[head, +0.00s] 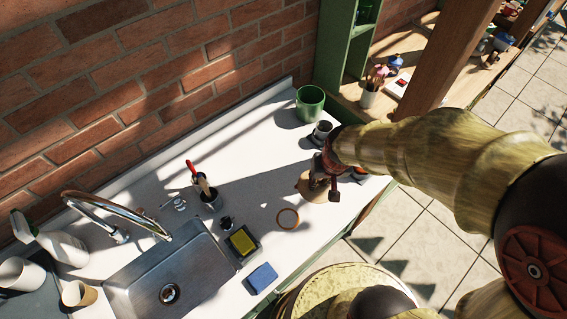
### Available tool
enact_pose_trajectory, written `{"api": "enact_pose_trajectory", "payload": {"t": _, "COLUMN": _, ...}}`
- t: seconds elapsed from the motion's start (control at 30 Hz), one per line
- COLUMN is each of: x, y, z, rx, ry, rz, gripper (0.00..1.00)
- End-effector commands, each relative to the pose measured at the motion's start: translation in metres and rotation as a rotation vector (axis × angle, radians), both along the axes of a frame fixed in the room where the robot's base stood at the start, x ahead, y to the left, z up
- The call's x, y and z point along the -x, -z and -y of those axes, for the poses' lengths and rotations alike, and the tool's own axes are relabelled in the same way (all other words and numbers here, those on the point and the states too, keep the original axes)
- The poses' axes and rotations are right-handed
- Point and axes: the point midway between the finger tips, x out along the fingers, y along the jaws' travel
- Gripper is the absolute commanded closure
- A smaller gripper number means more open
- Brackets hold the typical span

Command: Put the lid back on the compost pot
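A green pot (310,104), apparently the compost pot, stands upright near the back right of the white counter. Its top is open, with no lid on it. A round tan disc (307,190), possibly the lid, shows just below and beside my gripper (325,187), which points down over the right part of the counter. My gripper partly covers the disc, and I cannot tell whether the fingers touch it. The finger gap is too small and dark to read. The pot is behind my gripper, farther up in the picture.
A dark cup (322,130) stands between the pot and my gripper. A small round tan-rimmed item (288,218), a yellow-topped sponge holder (242,242), a blue sponge (262,277) and a utensil holder (211,199) stand left of it. A sink (168,280) is at left.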

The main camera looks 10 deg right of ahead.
Motion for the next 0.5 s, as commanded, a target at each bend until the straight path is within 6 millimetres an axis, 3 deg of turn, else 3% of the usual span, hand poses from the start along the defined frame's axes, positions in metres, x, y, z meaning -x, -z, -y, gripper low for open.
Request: {"api": "enact_pose_trajectory", "payload": {"t": 0.5, "x": -0.092, "y": 0.053, "z": -0.026, "rx": 0.000, "ry": -0.001, "rz": -0.006, "gripper": 1.00}}
